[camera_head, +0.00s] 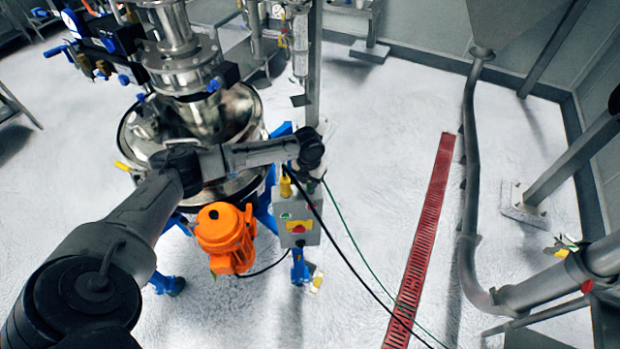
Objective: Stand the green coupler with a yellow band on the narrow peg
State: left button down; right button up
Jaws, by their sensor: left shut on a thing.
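My left arm comes in from the lower left and reaches across the sifter. My left gripper (311,168), at its far end, is small and mostly hidden by the dark wrist. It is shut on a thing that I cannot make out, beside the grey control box. I cannot pick out the green coupler with a yellow band, nor the narrow peg. My right gripper is not in view.
The steel sifter (139,137) stands on blue legs, with an orange motor (225,237) in front. The grey control box (297,210) has a red button and trailing cables.

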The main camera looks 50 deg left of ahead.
pick_arm(q)
jog(key=shift+p, duration=0.3)
dwell(0.4)
jog(key=shift+f, duration=0.3)
jog(key=shift+f+b, duration=0.4)
jog(key=shift+f, duration=0.1)
dwell(0.4)
jog(key=c, duration=0.8)
grip_release()
notch_tip(320, 180, up, 14)
jog(key=b, duration=0.1)
jog(key=shift+s+d, duration=0.15)
jog(key=shift+s, duration=0.15)
jog(key=shift+f+n, duration=0.1)
jog(key=shift+n, duration=0.2)
